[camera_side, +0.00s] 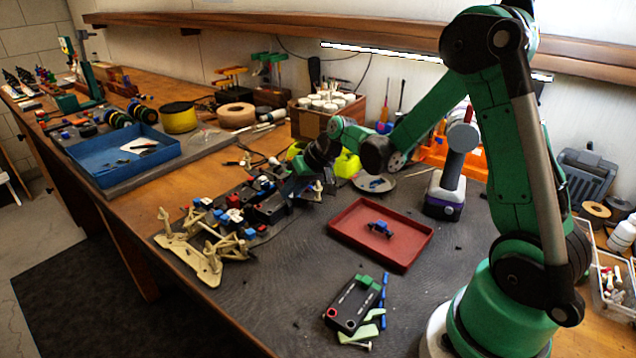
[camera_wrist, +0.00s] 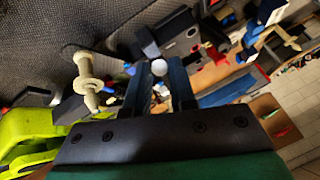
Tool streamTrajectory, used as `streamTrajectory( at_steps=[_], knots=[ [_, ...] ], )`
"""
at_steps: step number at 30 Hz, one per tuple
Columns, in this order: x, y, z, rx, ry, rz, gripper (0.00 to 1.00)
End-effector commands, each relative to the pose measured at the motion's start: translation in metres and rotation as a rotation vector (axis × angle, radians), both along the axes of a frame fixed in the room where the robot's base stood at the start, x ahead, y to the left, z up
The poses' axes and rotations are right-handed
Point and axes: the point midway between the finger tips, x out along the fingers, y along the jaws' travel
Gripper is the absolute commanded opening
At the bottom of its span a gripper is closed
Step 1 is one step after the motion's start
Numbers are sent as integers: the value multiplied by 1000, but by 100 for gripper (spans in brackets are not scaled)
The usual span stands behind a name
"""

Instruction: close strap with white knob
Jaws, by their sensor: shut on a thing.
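The RC racecar (camera_side: 255,205) lies on the dark mat, with black boxes, red, blue and white blocks and cream frame parts. My gripper (camera_side: 296,178) reaches down to its far right end in the side view. In the wrist view, my gripper (camera_wrist: 160,76) has its two dark blue fingers on either side of the white knob (camera_wrist: 159,66) and is shut on it. A dark piece (camera_wrist: 143,46), possibly the strap, lies just beyond the knob; its exact position is unclear. In the side view, the knob and strap cannot be made out behind the gripper.
A cream post (camera_wrist: 86,78) stands close left of my fingers in the wrist view. A black box (camera_wrist: 187,40) lies beyond them. A red tray (camera_side: 410,258) holding a small blue part, a purple-based tool (camera_side: 444,190) and a blue tray (camera_side: 100,172) stand around the car.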

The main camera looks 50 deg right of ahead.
Motion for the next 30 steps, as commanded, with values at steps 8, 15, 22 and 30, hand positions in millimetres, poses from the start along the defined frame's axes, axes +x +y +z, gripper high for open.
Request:
streamTrajectory(
  at_steps=[8, 15, 22, 30],
  knots=[
    [13, 1, 2, -5, 261, 3, 0],
    [22, 1, 1, -9, 462, 1, 0],
    [28, 1, 0, -11, 600, 0, 0],
    [30, 1, -2, -12, 683, 0, 0]
  ],
)
